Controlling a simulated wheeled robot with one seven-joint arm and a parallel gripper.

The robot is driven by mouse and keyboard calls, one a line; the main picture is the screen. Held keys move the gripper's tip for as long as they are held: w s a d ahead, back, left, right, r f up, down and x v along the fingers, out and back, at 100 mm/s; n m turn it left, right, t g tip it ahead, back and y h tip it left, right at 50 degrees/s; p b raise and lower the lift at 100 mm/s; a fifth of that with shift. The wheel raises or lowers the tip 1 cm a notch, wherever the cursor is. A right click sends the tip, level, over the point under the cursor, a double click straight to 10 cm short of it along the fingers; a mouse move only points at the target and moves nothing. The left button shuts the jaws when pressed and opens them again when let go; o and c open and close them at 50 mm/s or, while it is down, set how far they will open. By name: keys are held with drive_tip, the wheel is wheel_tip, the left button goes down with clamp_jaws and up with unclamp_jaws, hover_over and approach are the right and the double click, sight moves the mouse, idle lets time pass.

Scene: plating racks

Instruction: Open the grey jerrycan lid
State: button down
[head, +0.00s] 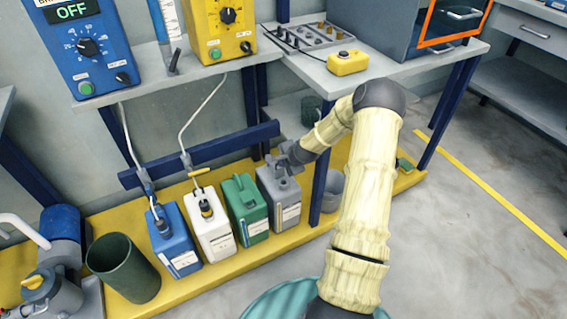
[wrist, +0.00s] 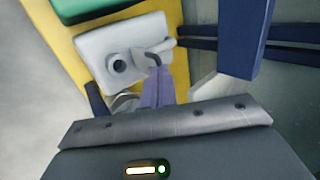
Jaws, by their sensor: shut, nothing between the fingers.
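The grey jerrycan (head: 283,203) stands upright on the yellow platform, at the right end of a row of cans. Its top also shows in the wrist view (wrist: 96,47), with a round dark opening or cap (wrist: 119,66) and a dark curved piece (wrist: 155,59) beside it. I cannot tell whether that piece is the lid or part of the handle. My gripper (head: 283,158) is over the can's top in the head view. In the wrist view my gripper (wrist: 157,80) is shut and empty, its fingertips close to the curved piece; contact is unclear.
A green jerrycan (head: 246,211) stands just left, then a white can (head: 214,235) and a blue can (head: 178,246) with hoses. A blue post (head: 325,180) and a grey bucket (head: 333,188) are close on the right. A worktop (head: 385,68) overhangs behind. Floor in front is clear.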

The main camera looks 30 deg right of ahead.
drive_tip(key=shift+w+r+p, duration=0.15)
drive_tip(key=shift+p, duration=0.35)
drive_tip(key=g+p, duration=0.1)
drive_tip(key=p, duration=0.1)
drive_tip(key=w+g+p, duration=0.1)
drive_tip(key=g+p, duration=0.1)
drive_tip(key=p, duration=0.1)
drive_tip(key=shift+w, duration=0.3)
drive_tip(key=shift+w+a, duration=0.1)
drive_tip(key=w+p, duration=0.1)
drive_tip(key=w, duration=0.1)
drive_tip(key=w+f, duration=0.1)
drive_tip(key=shift+w+a+p, duration=0.1)
drive_tip(key=shift+w+p, duration=0.25)
